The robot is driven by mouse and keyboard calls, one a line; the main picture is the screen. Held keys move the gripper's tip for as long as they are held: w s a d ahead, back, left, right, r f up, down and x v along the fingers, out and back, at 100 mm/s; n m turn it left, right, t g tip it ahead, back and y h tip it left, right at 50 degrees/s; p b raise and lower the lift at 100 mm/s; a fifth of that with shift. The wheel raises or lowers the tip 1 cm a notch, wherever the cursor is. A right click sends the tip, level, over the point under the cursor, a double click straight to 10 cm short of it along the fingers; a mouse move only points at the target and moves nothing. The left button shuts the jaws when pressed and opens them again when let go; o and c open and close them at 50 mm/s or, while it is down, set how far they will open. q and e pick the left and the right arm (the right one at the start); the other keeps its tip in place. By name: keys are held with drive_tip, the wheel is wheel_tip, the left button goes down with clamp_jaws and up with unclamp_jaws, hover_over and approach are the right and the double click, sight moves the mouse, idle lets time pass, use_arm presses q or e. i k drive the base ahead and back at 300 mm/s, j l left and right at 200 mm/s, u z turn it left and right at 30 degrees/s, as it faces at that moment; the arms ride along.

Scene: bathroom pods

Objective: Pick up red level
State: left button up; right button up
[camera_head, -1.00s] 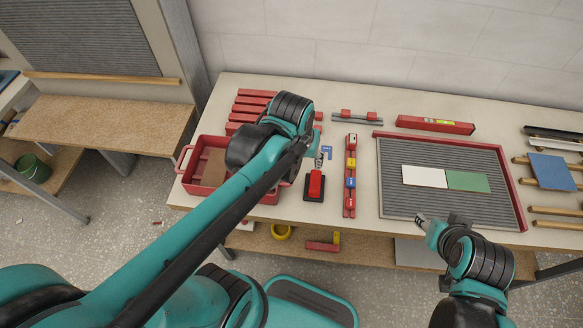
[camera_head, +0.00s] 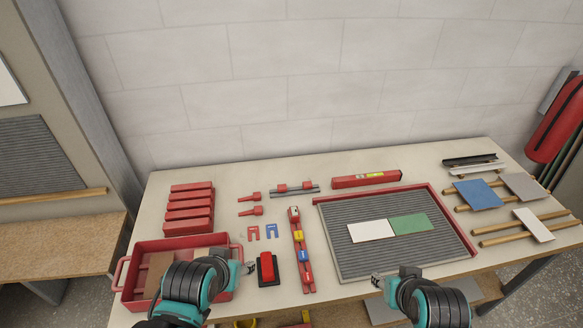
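The red level (camera_head: 366,179) is a long red bar with a yellow-green window on its side. It lies near the back edge of the table, behind the grey ribbed tray (camera_head: 345,259). My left gripper (camera_head: 247,268) is low in the picture, between the red crate and the red-and-black tool, well in front of the level. My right gripper (camera_head: 376,282) is at the table's front edge, below the tray. Both grippers are small and seen from behind, so their finger opening is unclear. Neither touches the level.
A red crate (camera_head: 122,284) stands at the front left, with red blocks (camera_head: 189,210) behind it. A red-and-black tool (camera_head: 267,268) and a red strip with coloured parts (camera_head: 301,250) lie mid-table. White and green tiles (camera_head: 409,224) lie in the tray.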

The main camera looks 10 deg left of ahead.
sight(352, 181)
drive_tip(key=i+l+z, duration=0.1)
drive_tip(key=l, duration=0.4)
drive_tip(key=i+l, duration=0.35)
drive_tip(key=i+l+z, duration=0.15)
drive_tip(key=l, duration=0.45)
drive_tip(key=i+l+z, duration=0.1)
drive_tip(key=i+l, duration=0.25)
drive_tip(key=i+l+z, duration=0.1)
drive_tip(key=i+l, duration=0.15)
drive_tip(key=l, duration=0.25)
